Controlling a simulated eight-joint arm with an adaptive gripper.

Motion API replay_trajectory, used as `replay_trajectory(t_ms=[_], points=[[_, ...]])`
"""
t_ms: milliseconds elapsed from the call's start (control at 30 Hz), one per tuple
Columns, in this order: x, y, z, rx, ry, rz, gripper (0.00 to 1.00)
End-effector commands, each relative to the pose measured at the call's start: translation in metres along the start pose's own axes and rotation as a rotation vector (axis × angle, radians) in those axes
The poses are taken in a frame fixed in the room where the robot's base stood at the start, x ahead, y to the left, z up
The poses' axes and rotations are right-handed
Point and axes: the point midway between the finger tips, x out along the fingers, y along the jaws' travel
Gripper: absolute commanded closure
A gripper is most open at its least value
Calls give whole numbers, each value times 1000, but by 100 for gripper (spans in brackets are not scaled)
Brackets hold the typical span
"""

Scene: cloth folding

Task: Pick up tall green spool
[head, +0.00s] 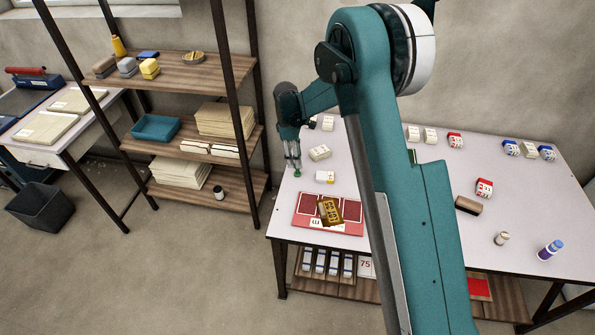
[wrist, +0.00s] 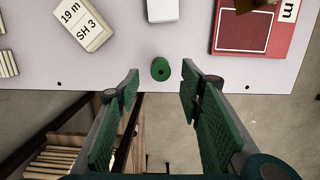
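A small green spool (wrist: 160,69) with a dark hole in its top stands near the edge of the white table in the wrist view. It lies between and beyond my two fingertips, apart from both pads. My gripper (wrist: 160,90) is open and empty, with green ribbed pads on both fingers. In the head view my gripper (head: 292,158) points down over the table's left edge. A small green spot (head: 298,173), seemingly the spool, shows just below its tips. The spool's height is hard to judge from above.
A white labelled block (wrist: 84,24) and a red board (wrist: 246,28) lie close to the spool. A brown-gold piece (head: 330,211) rests on the red board. Shelves (head: 185,74) stand left of the table. My arm hides the table's middle.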

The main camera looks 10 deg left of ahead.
Motion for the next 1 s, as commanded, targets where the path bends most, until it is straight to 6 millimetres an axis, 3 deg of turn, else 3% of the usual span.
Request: replay_trajectory(t_ms=[367,800,1000], points=[[3,0,0,0,0,0,63],[45,-1,0,0,0,0,63],[53,-1,0,0,0,0,63]])
